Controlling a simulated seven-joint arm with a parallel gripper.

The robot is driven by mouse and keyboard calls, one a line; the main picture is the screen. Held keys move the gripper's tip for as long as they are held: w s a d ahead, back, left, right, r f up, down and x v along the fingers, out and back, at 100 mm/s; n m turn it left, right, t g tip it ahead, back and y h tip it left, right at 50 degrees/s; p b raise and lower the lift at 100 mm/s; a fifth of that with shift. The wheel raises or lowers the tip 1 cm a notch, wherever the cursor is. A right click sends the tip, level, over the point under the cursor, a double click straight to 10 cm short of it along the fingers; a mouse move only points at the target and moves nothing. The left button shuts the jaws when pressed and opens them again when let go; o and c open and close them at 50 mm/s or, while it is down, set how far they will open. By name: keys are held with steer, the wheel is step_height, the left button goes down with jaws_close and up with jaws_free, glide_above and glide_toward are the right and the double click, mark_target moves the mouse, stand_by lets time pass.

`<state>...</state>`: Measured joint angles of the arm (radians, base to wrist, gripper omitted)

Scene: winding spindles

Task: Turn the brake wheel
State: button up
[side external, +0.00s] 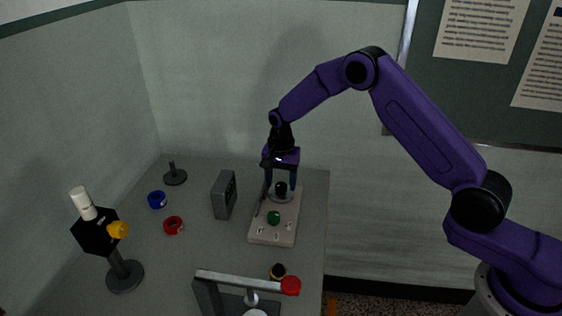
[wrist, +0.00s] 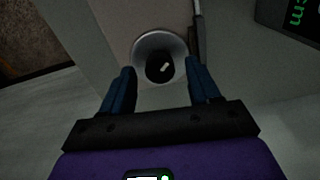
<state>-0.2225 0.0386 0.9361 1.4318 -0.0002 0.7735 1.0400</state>
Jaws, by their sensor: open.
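My gripper (side external: 281,187) points down over the far end of a pale base plate (side external: 259,236), its fingers apart. In the wrist view, my gripper (wrist: 160,68) has one finger on each side of a round black knob with a white mark (wrist: 157,70). The knob sits in the middle of a silver disc (wrist: 146,43). I see a gap on both sides of the knob, and nothing is gripped. In the side view the black knob (side external: 281,190) shows between the fingers. I cannot tell for sure which part is the brake wheel.
The base plate also bears a green knob (side external: 273,217) and small switches. A grey box with a display (side external: 224,195) stands left of it. Red (side external: 173,225) and blue (side external: 157,200) rings lie further left. A grey frame with a red knob (side external: 290,286) stands in front.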

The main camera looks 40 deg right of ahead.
mark_target(281, 185)
step_height(281, 185, up, 17)
stand_by(0.4)
stand_by(0.4)
steer(key=s+a+r+n, duration=0.2)
steer(key=s+n, duration=0.4)
steer(key=s, duration=0.4)
steer(key=s+a+r+n, duration=0.15)
steer(key=s+n, duration=0.35)
steer(key=s, duration=0.5)
steer(key=s+d+f+n, duration=0.1)
steer(key=s+d+n, duration=0.3)
steer(key=s, duration=0.7)
steer(key=s+d+f+n, duration=0.2)
steer(key=s+d+n, duration=0.3)
steer(key=s, duration=0.5)
steer(key=shift+s+d+f+n, duration=0.25)
steer(key=shift+s+n, duration=0.1)
steer(key=shift+n, duration=0.85)
